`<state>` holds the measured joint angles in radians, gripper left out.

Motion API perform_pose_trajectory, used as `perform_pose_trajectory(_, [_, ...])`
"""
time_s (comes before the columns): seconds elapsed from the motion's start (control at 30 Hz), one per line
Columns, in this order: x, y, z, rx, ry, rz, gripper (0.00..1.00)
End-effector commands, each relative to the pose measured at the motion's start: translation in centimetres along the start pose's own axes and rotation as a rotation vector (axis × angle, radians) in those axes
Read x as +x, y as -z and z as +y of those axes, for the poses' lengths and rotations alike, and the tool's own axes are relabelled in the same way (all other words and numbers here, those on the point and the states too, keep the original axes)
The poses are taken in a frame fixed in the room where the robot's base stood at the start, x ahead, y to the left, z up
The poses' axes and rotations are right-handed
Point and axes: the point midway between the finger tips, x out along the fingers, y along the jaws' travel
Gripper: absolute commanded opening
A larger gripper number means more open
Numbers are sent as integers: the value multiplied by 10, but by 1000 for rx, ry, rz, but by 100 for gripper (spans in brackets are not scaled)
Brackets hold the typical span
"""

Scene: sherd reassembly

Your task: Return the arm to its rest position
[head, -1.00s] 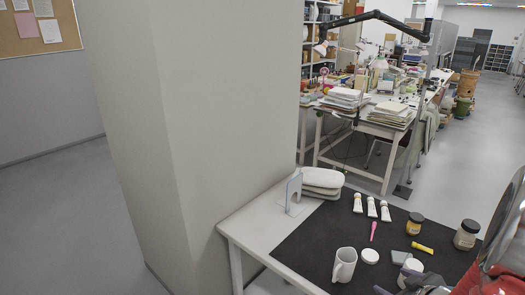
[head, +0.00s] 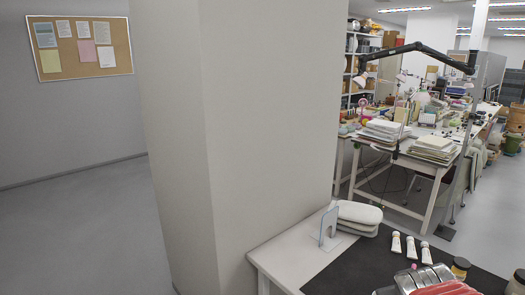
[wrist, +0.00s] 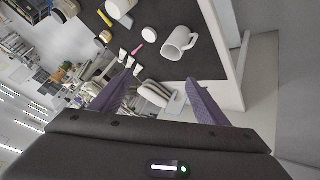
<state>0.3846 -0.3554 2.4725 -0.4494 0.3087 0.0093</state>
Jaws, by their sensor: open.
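My gripper (wrist: 160,76) shows in the wrist view with its two purple fingers spread apart and nothing between their tips. Beyond the fingers is the work table with a dark mat (wrist: 165,68). A white mug (wrist: 180,43) lies in view on the mat, apart from the fingers. In the head view, a red and grey part at the bottom right seems to be my arm; the gripper's fingers cannot be made out there.
A wide pillar (head: 235,130) stands left of the table. White tubes (head: 411,247), a stack of pale pads (head: 358,217) and a clear upright holder (head: 328,228) are on the table. Jars (head: 460,268) stand at the right. Open floor (head: 80,220) lies left of the pillar.

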Motion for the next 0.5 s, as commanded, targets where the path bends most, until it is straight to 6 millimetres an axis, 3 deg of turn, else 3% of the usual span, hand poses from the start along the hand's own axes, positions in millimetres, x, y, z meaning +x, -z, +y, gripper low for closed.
perform_pose_trajectory(0.27, [-71, -7, -65, 68, 136, -51, 68])
perform_pose_trajectory(0.5, [-133, -32, -124, 87, 309, -113, 68])
